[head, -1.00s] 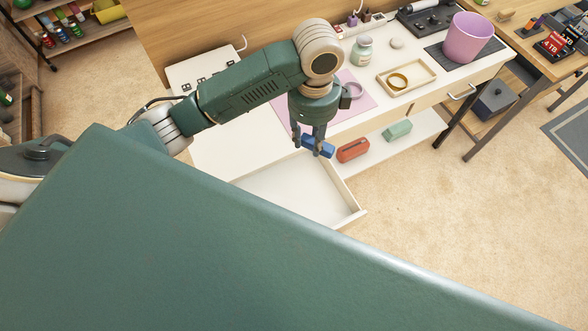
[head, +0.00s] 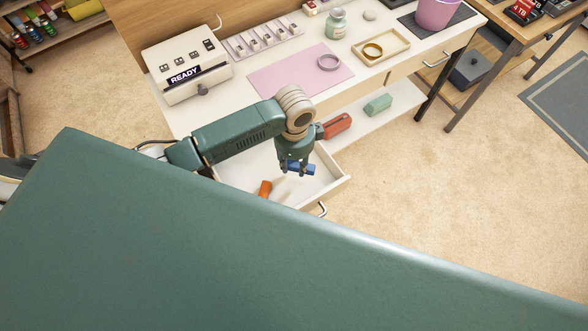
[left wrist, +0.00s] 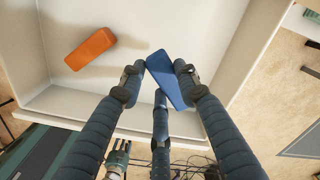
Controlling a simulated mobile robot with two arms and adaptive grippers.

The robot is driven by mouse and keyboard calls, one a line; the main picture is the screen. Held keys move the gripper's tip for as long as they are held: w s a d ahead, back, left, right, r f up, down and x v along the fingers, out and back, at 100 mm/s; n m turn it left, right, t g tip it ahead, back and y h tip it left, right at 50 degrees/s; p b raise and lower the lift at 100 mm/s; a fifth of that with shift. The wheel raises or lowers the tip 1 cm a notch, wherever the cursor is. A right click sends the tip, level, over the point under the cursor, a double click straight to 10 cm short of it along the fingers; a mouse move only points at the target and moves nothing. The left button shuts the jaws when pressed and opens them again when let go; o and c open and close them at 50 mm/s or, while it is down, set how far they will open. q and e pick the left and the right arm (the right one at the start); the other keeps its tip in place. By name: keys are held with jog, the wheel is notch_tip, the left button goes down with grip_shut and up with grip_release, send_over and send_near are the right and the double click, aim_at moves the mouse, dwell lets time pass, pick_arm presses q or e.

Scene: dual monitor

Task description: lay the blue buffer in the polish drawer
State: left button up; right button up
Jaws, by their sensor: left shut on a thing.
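The blue buffer (head: 302,168) is held in my left gripper (head: 294,166) over the open white drawer (head: 328,184). In the left wrist view the blue buffer (left wrist: 168,80) sits tilted between the fingers of my left gripper (left wrist: 158,88), and the pale drawer floor (left wrist: 190,22) lies beneath it. The exact height of the buffer above the floor is hard to tell. An orange block (left wrist: 90,49) lies in the drawer, left of the buffer; it also shows in the head view (head: 265,188). My right gripper is not in view.
The desk top above the drawer holds a READY device (head: 186,73), a pink mat (head: 290,75), a tray (head: 392,47) and a jar (head: 336,24). Red (head: 337,126) and green (head: 378,104) cases lie on the low shelf right of the drawer.

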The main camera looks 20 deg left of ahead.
aim_at(294, 171)
pick_arm(q)
jog(key=shift+f, duration=0.75)
notch_tip(294, 171, down, 2)
jog(key=shift+f, duration=0.65)
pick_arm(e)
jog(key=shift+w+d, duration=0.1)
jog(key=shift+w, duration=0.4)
pick_arm(q)
jog(key=o, duration=0.8)
jog(key=shift+f, duration=0.1)
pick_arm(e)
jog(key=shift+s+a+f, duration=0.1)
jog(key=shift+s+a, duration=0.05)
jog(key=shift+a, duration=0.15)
